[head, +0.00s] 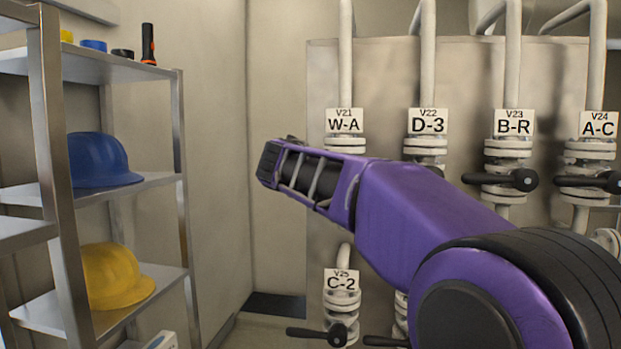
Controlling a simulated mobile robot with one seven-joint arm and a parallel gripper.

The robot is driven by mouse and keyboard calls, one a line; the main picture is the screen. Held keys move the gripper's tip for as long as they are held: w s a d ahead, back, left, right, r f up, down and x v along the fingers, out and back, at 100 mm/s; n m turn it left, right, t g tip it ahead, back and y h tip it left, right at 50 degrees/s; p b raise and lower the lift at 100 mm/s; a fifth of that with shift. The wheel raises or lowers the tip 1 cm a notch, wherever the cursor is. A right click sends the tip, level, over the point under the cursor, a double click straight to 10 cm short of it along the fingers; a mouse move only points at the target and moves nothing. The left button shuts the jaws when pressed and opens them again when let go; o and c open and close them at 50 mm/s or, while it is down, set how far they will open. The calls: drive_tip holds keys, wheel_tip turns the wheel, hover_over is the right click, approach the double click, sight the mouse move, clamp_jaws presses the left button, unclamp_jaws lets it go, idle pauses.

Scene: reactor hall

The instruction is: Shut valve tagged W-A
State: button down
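The valve tagged W-A, also marked V21, is on the leftmost upper pipe in the head view. Its white tag (345,121) and the pale flange (346,142) below it show. My purple arm crosses in front of the rest of the valve, so its handle is hidden and I cannot tell how it stands. The arm reaches from the lower right to the left, and its black end lies left of and below the W-A tag. No gripper fingers show.
Valves D-3 (427,143), B-R (507,151) and A-C (590,150) stand to the right; C-2 (341,300) is below. Black handles show on B-R, A-C and C-2. A metal shelf (180,150) with a blue helmet (100,162) and yellow helmet (113,277) stands left.

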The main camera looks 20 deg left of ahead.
drive_tip(key=shift+r, duration=0.35)
drive_tip(key=c, duration=0.7)
unclamp_jaws()
drive_tip(key=shift+a+f, duration=0.1)
drive_tip(key=shift+f, duration=0.15)
drive_tip(key=shift+s, duration=0.1)
